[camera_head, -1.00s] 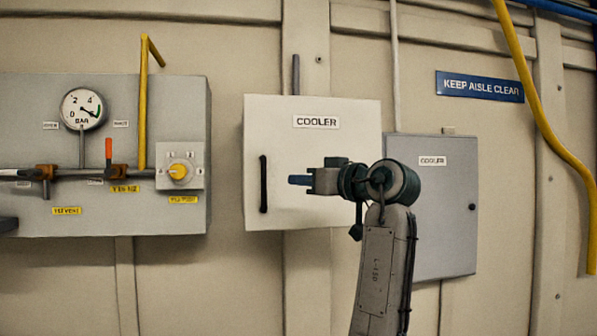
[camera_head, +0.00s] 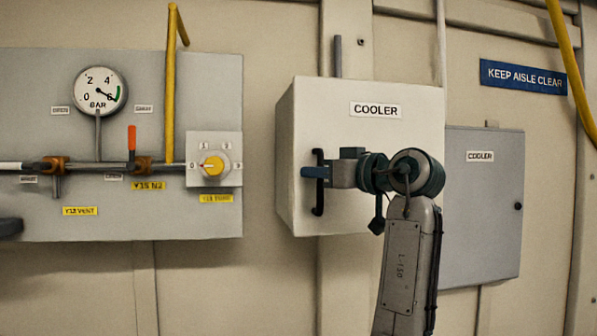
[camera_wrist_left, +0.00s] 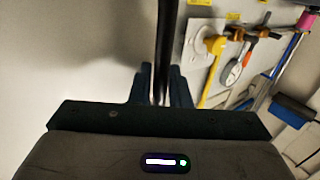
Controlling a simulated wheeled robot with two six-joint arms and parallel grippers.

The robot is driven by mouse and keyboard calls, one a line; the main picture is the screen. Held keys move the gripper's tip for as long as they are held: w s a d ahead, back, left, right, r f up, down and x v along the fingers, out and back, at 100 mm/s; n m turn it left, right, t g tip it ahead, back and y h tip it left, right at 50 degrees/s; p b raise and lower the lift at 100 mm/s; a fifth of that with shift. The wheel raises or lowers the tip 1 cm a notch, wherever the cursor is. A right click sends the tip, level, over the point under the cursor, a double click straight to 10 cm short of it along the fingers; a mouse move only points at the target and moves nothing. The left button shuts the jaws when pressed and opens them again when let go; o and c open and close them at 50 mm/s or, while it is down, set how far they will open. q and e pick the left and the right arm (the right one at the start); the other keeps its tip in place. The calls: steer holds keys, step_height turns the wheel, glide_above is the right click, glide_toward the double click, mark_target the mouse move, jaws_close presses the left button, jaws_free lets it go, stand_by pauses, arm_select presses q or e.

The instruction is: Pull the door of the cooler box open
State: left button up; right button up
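The white cooler box (camera_head: 410,115), labelled COOLER, hangs on the wall in the middle of the head view. Its left side shows, and I see no gap at its door. A black vertical handle (camera_head: 318,206) is at the door's left edge. My left gripper (camera_head: 314,172) points left along the door, with its blue fingertips across the handle. In the left wrist view the fingers (camera_wrist_left: 161,88) lie close on both sides of the black handle bar (camera_wrist_left: 168,35), shut on it. The white door face (camera_wrist_left: 70,60) is left of them. My right gripper is not in view.
A grey panel (camera_head: 130,225) with a gauge (camera_head: 99,90), valves and a yellow knob (camera_head: 212,166) is to the left. A grey cabinet (camera_head: 480,215), also labelled COOLER, is close on the right. Bare wall separates the panel and white box.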

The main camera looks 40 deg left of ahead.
arm_select(q)
steer(key=shift+d+r, duration=0.15)
steer(key=shift+d, duration=0.2)
steer(key=shift+c, duration=0.5)
jaws_close()
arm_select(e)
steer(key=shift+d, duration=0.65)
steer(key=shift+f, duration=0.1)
